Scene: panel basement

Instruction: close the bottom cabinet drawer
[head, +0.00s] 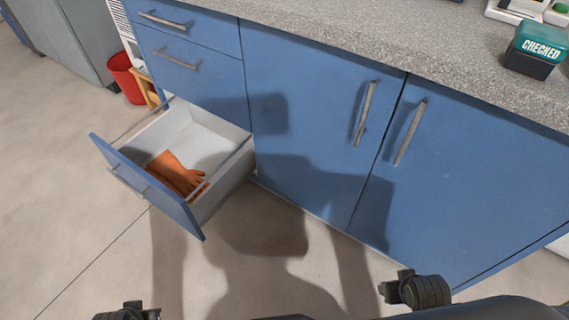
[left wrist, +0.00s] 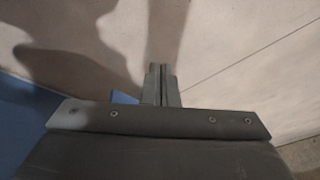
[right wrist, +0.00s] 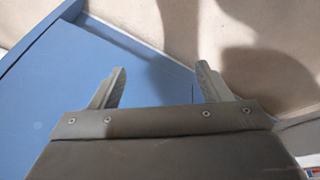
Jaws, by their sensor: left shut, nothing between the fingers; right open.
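The bottom cabinet drawer (head: 147,187) stands pulled out from the left end of the blue cabinet in the head view. Its blue front is at the left, with a metal bar handle, and its white interior shows. An orange glove (head: 175,172) lies inside. My left gripper (left wrist: 162,72) is shut and empty, seen against the floor in the left wrist view. My right gripper (right wrist: 160,69) is open and empty in the right wrist view, with a blue panel and floor behind it. Neither gripper is seen touching the drawer. Their fingers cannot be made out in the head view.
Two shut drawers (head: 188,58) are above the open one. Two shut cabinet doors (head: 300,130) with bar handles are to its right. A grey counter (head: 400,45) carries a teal "CHECKED" box (head: 537,48). A red bin (head: 126,78) stands behind the drawer. Floor in front is clear.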

